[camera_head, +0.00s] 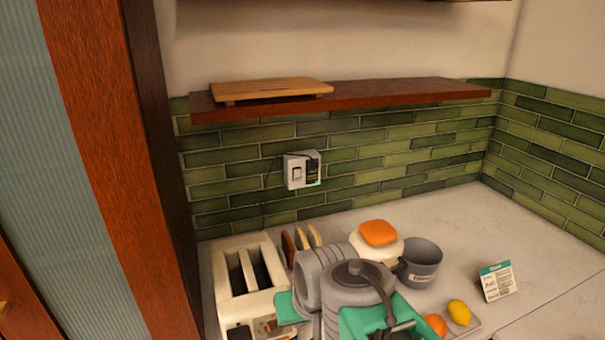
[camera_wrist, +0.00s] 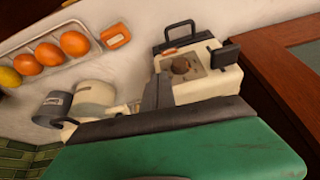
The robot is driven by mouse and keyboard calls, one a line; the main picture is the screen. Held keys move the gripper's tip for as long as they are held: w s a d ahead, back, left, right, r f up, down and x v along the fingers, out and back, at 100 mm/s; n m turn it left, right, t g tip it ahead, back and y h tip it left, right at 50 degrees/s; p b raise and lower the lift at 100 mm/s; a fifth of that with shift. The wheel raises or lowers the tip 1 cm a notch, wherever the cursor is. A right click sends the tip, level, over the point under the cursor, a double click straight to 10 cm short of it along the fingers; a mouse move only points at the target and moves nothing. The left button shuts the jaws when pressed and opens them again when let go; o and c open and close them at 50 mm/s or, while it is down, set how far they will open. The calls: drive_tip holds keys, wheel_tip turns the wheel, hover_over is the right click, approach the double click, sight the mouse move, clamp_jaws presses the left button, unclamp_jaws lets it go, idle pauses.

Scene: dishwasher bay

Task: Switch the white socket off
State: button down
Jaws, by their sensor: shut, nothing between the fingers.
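The white socket (camera_head: 291,175) is on the green tiled wall under the wooden shelf in the head view. A pale rocker switch shows on its left half and a dark plug sits on its right half. Which way the rocker is tipped is too small to tell. The socket does not show in the wrist view. My gripper (camera_wrist: 158,88) is shut and empty, its dark fingers in the middle of the wrist view. In the head view my arm is low in the picture, over the counter, below and apart from the socket; the fingertips are not clear there.
A cream toaster (camera_head: 236,308) stands on the counter left of my arm, with boards behind it. A grey pot (camera_head: 421,265) and a white container with an orange top (camera_head: 378,233) stand right. The shelf (camera_head: 410,95) juts out above the socket. A tall wooden panel (camera_head: 125,150) is left.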

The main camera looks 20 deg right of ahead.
drive_tip(key=w+d+r+m+t+b, duration=0.2)
drive_tip(key=w+d+m, duration=0.3)
drive_tip(key=w, duration=0.6)
drive_tip(key=w+d+r+m+t+b, duration=0.3)
drive_tip(key=w+d+r+m, duration=0.2)
drive_tip(key=w, duration=0.6)
drive_tip(key=w+d+r+m+t+b, duration=0.2)
drive_tip(key=w+d+m, duration=0.5)
drive_tip(key=w, duration=0.4)
drive_tip(key=shift+w+r+t+b, duration=0.3)
drive_tip(key=shift+w+r+t, duration=0.05)
drive_tip(key=shift+r+t, duration=0.3)
drive_tip(key=p, duration=0.3)
approach(297, 172)
wheel_tip(297, 172, down, 2)
drive_tip(key=w, duration=0.2)
drive_tip(key=w+p, duration=0.1)
drive_tip(key=w, duration=0.1)
drive_tip(key=w+p, duration=0.1)
drive_tip(key=w, duration=0.1)
drive_tip(key=shift+f, duration=0.3)
